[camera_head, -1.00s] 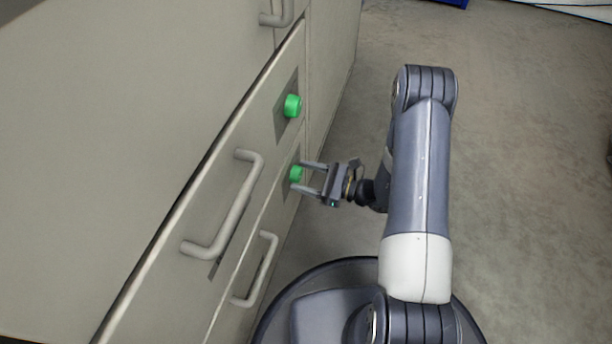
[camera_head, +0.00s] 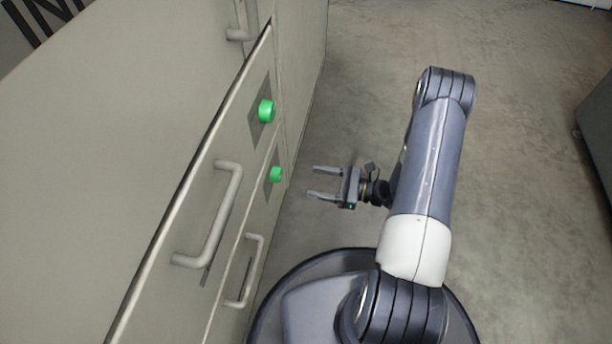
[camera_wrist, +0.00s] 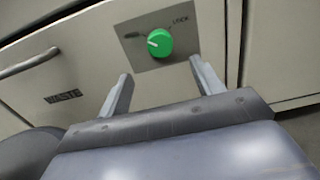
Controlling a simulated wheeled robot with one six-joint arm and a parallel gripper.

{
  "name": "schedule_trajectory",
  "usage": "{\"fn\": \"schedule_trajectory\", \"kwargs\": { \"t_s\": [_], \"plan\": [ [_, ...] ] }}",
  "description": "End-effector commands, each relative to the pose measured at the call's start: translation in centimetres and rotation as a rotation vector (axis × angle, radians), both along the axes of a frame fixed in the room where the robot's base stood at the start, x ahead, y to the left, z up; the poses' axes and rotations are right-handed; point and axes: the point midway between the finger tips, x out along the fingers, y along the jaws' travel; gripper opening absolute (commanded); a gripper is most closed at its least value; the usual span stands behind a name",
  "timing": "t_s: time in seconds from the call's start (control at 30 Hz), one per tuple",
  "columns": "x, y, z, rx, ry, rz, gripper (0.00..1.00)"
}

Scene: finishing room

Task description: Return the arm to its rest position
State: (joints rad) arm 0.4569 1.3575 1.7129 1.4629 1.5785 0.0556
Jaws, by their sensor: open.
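My gripper (camera_head: 312,182) is open and empty, with its two fingers pointing left toward the cabinet front. A gap of bare floor shows between the fingertips and the lower green knob (camera_head: 276,174). In the wrist view my gripper (camera_wrist: 160,82) shows both fingers apart. A green knob (camera_wrist: 160,43) on a grey plate is ahead of them, with "LOCK" printed at its upper right. The drawer beside that knob is labelled "WASTE". My arm is bent, with its upper link to the right of the gripper in the head view.
The cabinet (camera_head: 120,170) fills the left side. An upper green knob (camera_head: 266,111), an upper drawer handle (camera_head: 212,215) and a lower drawer handle (camera_head: 245,270) stick out from it. A dark grey object (camera_head: 596,125) stands at the right edge. Open concrete floor (camera_head: 520,200) lies between.

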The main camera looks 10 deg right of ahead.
Motion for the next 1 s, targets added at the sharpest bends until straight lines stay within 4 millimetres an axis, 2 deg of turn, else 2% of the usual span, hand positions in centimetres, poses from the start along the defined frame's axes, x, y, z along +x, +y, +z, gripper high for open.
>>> {"fn": "schedule_trajectory", "kwargs": {
  "t_s": [0.2,0.57,0.77,1.0],
  "plan": [
    [-0.4,-1.1,0.0,0.000,0.000,0.000,0.63],
    [-0.4,-0.9,-0.1,0.000,0.000,0.001,0.63],
    [0.1,0.6,-0.2,0.000,0.000,0.005,0.63],
    [1.4,4.1,-0.3,-0.001,0.000,0.006,0.63]
  ]
}}
